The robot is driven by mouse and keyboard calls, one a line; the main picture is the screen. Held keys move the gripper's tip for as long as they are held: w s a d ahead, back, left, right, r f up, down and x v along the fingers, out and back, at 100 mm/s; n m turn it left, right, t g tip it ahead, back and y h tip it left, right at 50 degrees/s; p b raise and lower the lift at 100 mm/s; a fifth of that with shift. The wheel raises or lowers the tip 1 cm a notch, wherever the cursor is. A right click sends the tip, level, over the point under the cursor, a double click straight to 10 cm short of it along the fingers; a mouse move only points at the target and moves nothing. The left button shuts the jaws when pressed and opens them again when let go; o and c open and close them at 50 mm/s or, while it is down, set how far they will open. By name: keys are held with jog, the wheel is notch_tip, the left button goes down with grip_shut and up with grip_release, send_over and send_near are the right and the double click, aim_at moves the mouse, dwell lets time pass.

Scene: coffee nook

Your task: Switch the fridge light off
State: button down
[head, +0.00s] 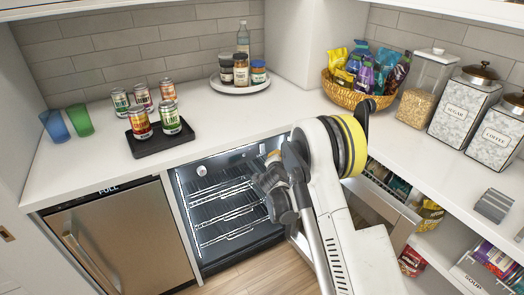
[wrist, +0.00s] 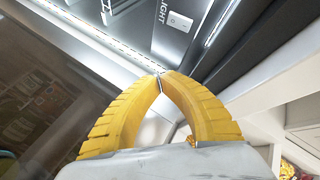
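The small fridge (head: 215,205) stands under the counter, its interior lit by bright strips along the edges, with wire shelves inside. In the wrist view, a small pale switch (wrist: 180,21) sits on a grey panel beside the word LIGHT. My gripper (wrist: 160,74) has its two yellow fingers curved together with the tips meeting and nothing seen between them. The tips are below and left of the switch in that view, apart from it in the picture; the depth gap is unclear. In the head view my arm reaches to the fridge's right side and hides part of it.
A dishwasher-like steel door (head: 130,240) marked FULL is left of the fridge. On the counter are a black tray (head: 150,146) with cans, a round tray (head: 240,88) with jars, and a snack basket (head: 345,97). An open drawer (head: 385,195) is right of my arm.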

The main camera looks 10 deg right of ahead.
aim_at(262, 148)
jog(key=f, duration=0.2)
jog(key=shift+w+a+f+m, duration=0.1)
jog(key=shift+w+f+m, duration=0.2)
jog(key=shift+f, duration=0.1)
jog(key=shift+w+a+f, duration=0.2)
jog(key=shift+w+a, duration=0.25)
jog(key=shift+w, duration=0.9)
jog(key=shift+w+a+f, duration=0.2)
jog(key=shift+w+a, duration=0.25)
jog(key=shift+w, duration=0.95)
jog(key=shift+w+a+f, duration=0.2)
jog(key=shift+w+a, duration=0.25)
jog(key=shift+w, duration=0.9)
jog(key=shift+w, duration=0.1)
